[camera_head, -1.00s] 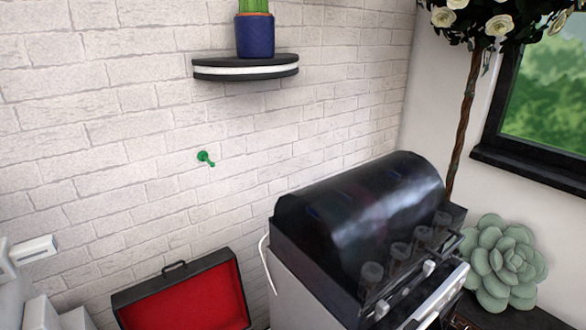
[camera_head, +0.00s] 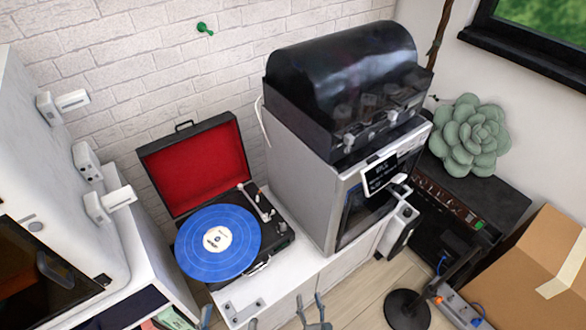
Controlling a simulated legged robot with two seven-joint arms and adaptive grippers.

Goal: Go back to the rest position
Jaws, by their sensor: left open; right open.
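The tips of my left gripper (camera_head: 230,318) show at the bottom edge of the head view, in front of the white cabinet. They are apart, with nothing visible between them. The tips of my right gripper (camera_head: 312,312) show just to the right, also at the bottom edge. They are spread and look empty. The rest of both grippers and both arms is cut off below the picture.
An open record player (camera_head: 283,233) with a blue record (camera_head: 205,257) stands on a white cabinet (camera_head: 310,277). A machine with a black hood (camera_head: 340,75) stands behind it. A white machine (camera_head: 60,180) is at left; a cardboard box (camera_head: 525,270) and a black stand base (camera_head: 407,310) are at right.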

